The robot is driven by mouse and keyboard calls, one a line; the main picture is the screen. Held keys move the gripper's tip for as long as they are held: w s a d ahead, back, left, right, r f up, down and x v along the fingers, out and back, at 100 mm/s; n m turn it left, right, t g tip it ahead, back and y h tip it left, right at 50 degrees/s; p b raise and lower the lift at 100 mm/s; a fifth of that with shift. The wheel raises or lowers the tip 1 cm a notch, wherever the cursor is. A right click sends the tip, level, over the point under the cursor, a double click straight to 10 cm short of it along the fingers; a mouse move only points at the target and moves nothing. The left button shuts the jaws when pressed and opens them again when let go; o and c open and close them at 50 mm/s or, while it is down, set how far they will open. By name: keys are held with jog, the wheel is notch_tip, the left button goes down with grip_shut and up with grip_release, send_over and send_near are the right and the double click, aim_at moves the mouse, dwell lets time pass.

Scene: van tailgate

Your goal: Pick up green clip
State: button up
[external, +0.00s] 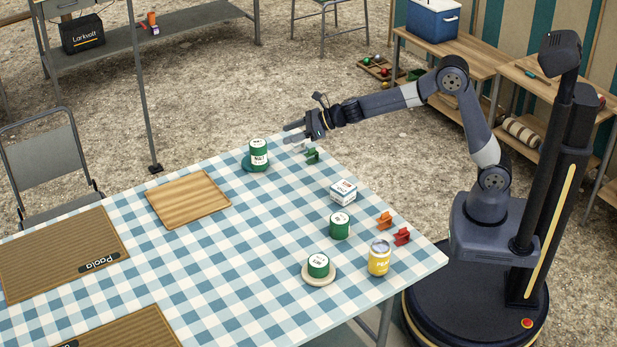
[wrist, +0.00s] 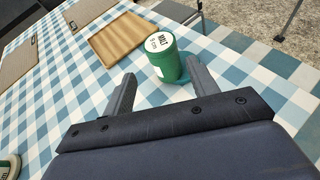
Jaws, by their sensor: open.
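The green clip (external: 312,156) stands on the checked tablecloth near the table's far right edge in the external view. My gripper (external: 288,133) is open and empty, up and to the left of the clip in the picture, pointing left. In the wrist view, a green tin with a white lid (wrist: 152,52) shows beyond and between the open fingers (wrist: 163,72). The same tin (external: 258,153) stands on a green saucer (external: 247,165) in the external view. I cannot make out the green clip in the wrist view.
A white box (external: 344,192), a green tin (external: 339,227), an orange clip (external: 385,220), a red clip (external: 402,236) and a yellow can (external: 379,259) stand along the right side. Another green tin sits on a pale saucer (external: 319,280). A wooden board (external: 188,199) lies left.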

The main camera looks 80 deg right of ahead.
jog(key=shift+c, duration=0.9)
jog(key=n+g+y+p, duration=0.1)
jog(key=n+g+y, duration=0.2)
jog(key=n+y, duration=0.35)
send_near(315, 151)
jog(key=x, duration=0.4)
jog(key=shift+w+a+f, duration=0.1)
jog(key=shift+a+f, duration=0.2)
jog(key=shift+w+d+b+x, duration=0.15)
jog(key=shift+b+x, duration=0.2)
jog(key=shift+x, duration=1.2)
jog(key=shift+w+d+b+x, duration=0.15)
jog(key=shift+b+x, duration=0.15)
jog(key=shift+x, duration=1.3)
jog(key=shift+s, duration=0.1)
grip_shut()
